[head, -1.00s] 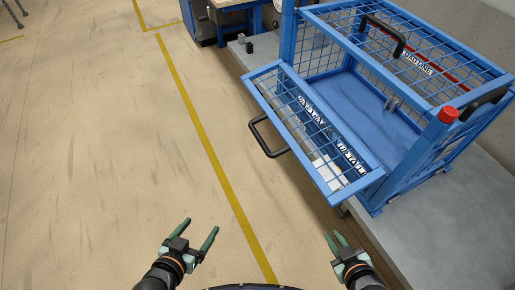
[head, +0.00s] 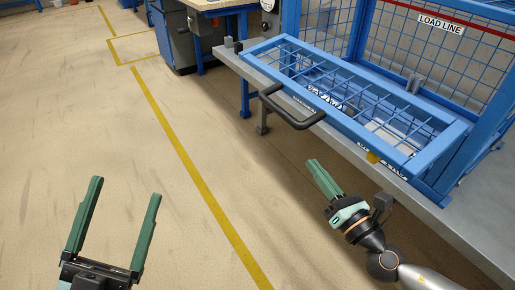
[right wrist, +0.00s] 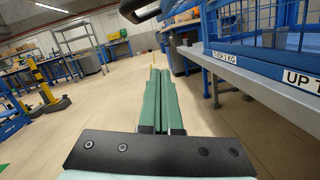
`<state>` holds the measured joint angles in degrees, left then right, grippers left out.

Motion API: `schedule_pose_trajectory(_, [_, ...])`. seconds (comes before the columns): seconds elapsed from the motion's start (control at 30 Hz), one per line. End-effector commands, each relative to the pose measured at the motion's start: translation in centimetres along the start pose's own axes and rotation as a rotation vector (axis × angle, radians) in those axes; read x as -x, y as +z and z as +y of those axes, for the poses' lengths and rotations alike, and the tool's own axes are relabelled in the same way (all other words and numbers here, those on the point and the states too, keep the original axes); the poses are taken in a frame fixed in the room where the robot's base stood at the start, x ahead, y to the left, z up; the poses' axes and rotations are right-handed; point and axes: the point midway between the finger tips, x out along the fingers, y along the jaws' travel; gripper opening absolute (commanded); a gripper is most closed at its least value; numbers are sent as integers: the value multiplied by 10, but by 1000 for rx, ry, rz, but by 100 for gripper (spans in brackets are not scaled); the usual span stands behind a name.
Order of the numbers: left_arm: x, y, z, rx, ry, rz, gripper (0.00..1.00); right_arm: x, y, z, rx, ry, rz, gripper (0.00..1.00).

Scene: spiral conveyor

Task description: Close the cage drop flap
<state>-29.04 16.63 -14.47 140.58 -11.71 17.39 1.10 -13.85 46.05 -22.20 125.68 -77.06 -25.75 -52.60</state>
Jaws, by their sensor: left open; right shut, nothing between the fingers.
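The drop flap (head: 335,85) is a blue framed mesh panel with a black handle (head: 291,110) on its outer edge. It sticks out from the front of the blue cage (head: 455,165), lowered and open. In the right wrist view the handle (right wrist: 140,10) is partly cut off at the top. My right gripper (head: 318,170) is shut and empty, in front of and below the flap, apart from it. Its closed fingers (right wrist: 164,90) fill the middle of the right wrist view. My left gripper (head: 126,198) is open and empty over the floor at lower left.
The cage stands on a grey bench (head: 400,180) whose front edge runs beside my right arm. A blue workbench (head: 215,8) with a grey cabinet is at the back. The floor (head: 110,130) with yellow lines is clear on the left.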

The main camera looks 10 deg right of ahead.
Motion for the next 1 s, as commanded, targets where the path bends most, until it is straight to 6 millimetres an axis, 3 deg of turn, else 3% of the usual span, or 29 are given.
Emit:
schedule_pose_trajectory(0.03, [9, 3, 6, -10, 5, 42, 86, 1, -11, -1, 78, 29, -19, 0])
schedule_pose_trajectory(0.2, [15, -13, 10, -29, 15, 131, 86, 2, -8, 8, 251, 86, -67, 0])
schedule_pose_trajectory(0.47, [11, -22, 8, -31, 16, 149, 86, -12, -2, 12, 287, 94, -81, 0])
schedule_pose_trajectory(1.0, [3, -36, 1, -19, 9, 158, 86, -93, 3, 20, 282, 94, -80, 0])
